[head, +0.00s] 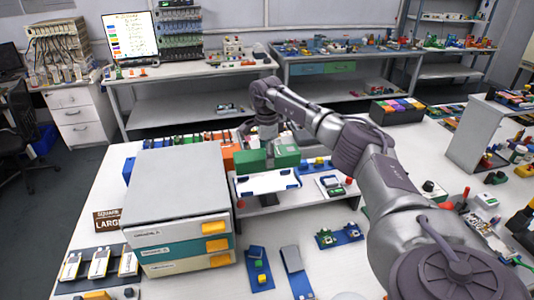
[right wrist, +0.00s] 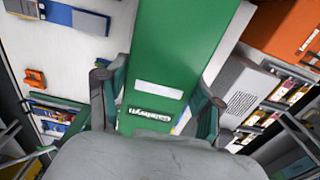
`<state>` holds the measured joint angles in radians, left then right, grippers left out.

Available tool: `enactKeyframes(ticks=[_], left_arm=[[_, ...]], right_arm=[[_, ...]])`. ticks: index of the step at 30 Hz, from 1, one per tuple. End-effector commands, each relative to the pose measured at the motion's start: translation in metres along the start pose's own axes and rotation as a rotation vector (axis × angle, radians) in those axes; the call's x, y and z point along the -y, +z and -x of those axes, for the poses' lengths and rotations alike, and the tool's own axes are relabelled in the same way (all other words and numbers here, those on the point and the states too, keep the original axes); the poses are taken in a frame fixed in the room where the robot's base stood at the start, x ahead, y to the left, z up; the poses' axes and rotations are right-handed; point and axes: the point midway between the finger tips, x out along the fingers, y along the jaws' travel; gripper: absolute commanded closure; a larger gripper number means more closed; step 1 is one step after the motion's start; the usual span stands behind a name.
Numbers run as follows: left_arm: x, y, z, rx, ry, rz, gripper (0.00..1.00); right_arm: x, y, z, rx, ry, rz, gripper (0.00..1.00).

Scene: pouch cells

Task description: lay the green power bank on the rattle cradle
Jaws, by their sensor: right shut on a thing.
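The green power bank (head: 287,155) is a long green block held level at the middle of the head view. My right gripper (head: 268,154) comes down over its middle and is shut on it. In the right wrist view the power bank (right wrist: 180,40) lies between both fingers of my gripper (right wrist: 160,90), with white labels facing the camera. A white tray with blue corners (head: 268,183), which looks like the rattle cradle, is just in front of and below the power bank. I cannot tell whether they touch. My left gripper is not in view.
A grey-topped drawer cabinet (head: 178,183) with orange handles stands close on the left. An orange box (head: 228,155) is beside the power bank. A small device on a white board (head: 333,187) lies right of the tray. Blue mats (head: 260,268) lie in front, with bare white table between.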

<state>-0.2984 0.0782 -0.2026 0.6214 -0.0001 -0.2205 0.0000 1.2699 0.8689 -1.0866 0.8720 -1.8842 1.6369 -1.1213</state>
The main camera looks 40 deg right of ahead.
Motion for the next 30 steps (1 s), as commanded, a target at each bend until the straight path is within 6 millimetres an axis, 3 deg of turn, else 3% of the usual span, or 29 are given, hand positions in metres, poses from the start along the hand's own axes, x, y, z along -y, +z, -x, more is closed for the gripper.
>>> enactKeyframes(ticks=[4,15,30], left_arm=[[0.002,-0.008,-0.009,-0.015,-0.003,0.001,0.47],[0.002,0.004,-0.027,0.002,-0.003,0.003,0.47],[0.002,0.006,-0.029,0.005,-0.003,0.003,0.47]], right_arm=[[0.0,0.0,-0.015,0.001,0.0,0.0,0.86],[0.0,0.0,-0.049,0.001,0.0,0.0,0.86],[0.0,0.0,-0.053,0.001,0.0,0.0,0.86]])
